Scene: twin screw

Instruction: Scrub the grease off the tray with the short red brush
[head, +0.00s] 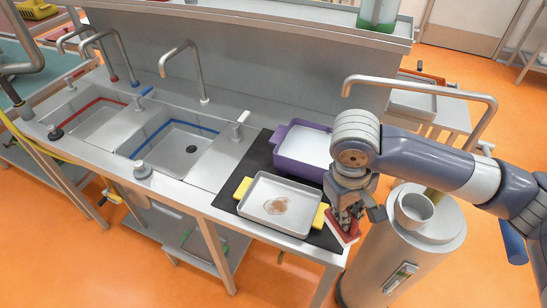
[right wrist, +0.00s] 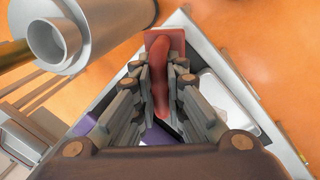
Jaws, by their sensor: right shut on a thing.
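A shallow metal tray (head: 254,204) with yellow handles lies on a black mat (head: 222,198) at the right end of the steel counter. A brown grease stain (head: 277,206) marks its floor. My right gripper (head: 348,222) is shut on the short red brush (head: 345,234), just right of the tray near the counter's edge. In the right wrist view, the red handle (right wrist: 158,75) of the brush lies between the fingers of the right gripper (right wrist: 158,80). The brush appears apart from the tray. My left gripper is not in view.
A purple-sided tray (head: 303,146) with a white inside stands behind the metal tray. Sinks with blue (head: 180,121) and red rims and several faucets are to the left. A grey cylindrical machine (head: 405,240) stands on the floor close to the counter's right end.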

